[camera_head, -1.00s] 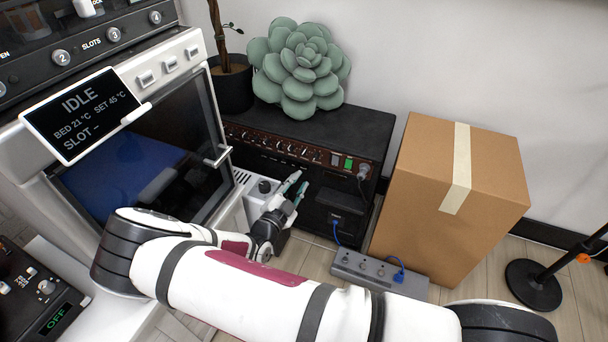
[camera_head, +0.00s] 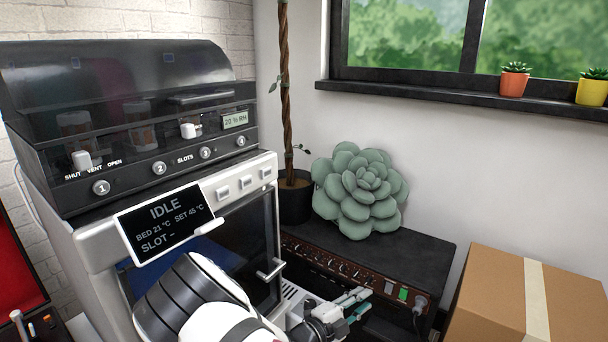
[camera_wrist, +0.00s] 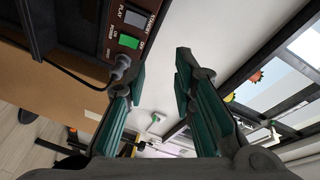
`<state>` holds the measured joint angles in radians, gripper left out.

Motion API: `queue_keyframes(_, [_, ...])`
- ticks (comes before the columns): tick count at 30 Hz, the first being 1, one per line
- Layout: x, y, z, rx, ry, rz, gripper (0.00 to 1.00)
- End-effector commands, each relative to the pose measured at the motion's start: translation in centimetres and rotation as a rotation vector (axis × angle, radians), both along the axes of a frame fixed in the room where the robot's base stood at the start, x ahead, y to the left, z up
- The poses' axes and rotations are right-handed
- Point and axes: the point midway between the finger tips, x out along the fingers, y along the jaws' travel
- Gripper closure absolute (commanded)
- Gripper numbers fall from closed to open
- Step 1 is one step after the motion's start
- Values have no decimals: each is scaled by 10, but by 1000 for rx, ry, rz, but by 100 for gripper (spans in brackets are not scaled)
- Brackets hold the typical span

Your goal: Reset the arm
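My gripper (camera_head: 358,304) shows at the bottom of the head view, in front of the amplifier and beside the printer's right side. In the wrist view my gripper (camera_wrist: 160,75) has its two green-padded fingers well apart, with nothing between them. It is open and empty. My white arm crosses the bottom of the head view in front of the printer (camera_head: 100,230), whose screen (camera_head: 168,222) reads IDLE.
A black amplifier (camera_head: 400,260) carries a green succulent (camera_head: 360,190) and stands close behind my gripper. A cardboard box (camera_head: 490,295) is at the right. A window sill (camera_head: 430,97) holds small potted plants. A potted trunk (camera_head: 295,200) stands behind the printer.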

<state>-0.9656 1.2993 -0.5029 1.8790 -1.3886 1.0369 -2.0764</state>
Motion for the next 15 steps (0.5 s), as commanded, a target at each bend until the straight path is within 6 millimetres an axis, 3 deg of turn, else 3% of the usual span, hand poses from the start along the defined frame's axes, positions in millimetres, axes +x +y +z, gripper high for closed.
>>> queue_keyframes(3, [-15,-23,37,192,-176,-169,76])
queue_keyframes(15, [-94,-82,133,677,-803,-745,76])
